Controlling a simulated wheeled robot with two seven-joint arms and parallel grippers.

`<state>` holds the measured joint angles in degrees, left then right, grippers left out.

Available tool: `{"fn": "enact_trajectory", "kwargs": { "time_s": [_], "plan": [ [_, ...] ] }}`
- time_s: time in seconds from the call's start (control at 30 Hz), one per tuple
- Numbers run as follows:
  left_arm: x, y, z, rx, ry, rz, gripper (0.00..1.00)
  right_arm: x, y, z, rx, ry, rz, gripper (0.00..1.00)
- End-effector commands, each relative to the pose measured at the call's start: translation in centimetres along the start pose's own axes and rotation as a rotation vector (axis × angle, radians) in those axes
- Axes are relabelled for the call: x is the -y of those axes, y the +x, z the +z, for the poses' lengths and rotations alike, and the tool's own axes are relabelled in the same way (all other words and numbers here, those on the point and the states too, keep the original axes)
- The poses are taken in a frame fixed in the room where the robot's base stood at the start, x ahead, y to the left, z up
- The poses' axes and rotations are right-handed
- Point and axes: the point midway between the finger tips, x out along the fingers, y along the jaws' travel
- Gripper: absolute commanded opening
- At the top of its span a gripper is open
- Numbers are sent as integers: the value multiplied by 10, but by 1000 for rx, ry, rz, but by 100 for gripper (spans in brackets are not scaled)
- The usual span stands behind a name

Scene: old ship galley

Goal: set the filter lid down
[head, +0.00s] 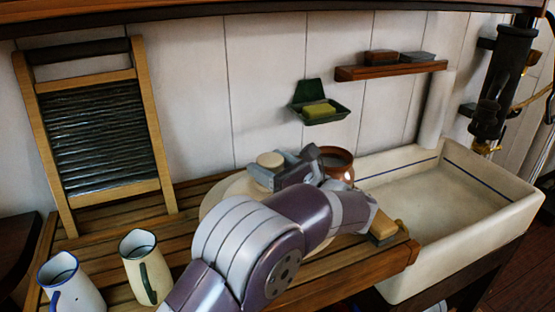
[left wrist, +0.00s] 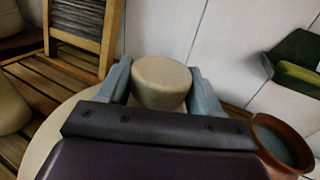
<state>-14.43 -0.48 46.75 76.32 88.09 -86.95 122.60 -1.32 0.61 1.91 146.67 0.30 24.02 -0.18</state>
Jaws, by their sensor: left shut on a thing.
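The filter lid (head: 213,193) appears as a wide, round, cream disc with a short round knob (head: 270,159), over the slatted wooden board. My left gripper (head: 281,168) has its two fingers on either side of the knob and is shut on it. In the left wrist view the knob (left wrist: 163,84) sits between the grey fingertips, and part of the disc (left wrist: 62,125) shows below and to the left. My left arm hides much of the disc. I cannot tell whether the disc touches the slats. My right gripper is not in view.
A copper-brown pot (head: 339,160) stands close right of the gripper. A brush (head: 383,226) lies at the board's right end, beside the pale sink (head: 465,237). Two enamel jugs (head: 146,266) (head: 70,285) stand front left; a washboard (head: 103,130) leans behind. A green soap dish (head: 320,116) hangs on the wall.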

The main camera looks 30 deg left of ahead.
Motion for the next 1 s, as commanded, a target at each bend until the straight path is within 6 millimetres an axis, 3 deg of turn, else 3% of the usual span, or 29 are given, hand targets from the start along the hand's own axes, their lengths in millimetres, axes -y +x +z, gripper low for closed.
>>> {"fn": "enact_trajectory", "kwargs": {
  "time_s": [0.23,0.5,0.97,1.0],
  "plan": [
    [9,17,-11,4,-5,0,0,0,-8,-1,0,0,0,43],
    [9,17,-46,4,-6,0,0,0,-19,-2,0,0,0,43],
    [9,17,-52,4,-7,0,0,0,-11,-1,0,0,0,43],
    [8,17,-54,1,-2,0,74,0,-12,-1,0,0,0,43]
  ]
}}
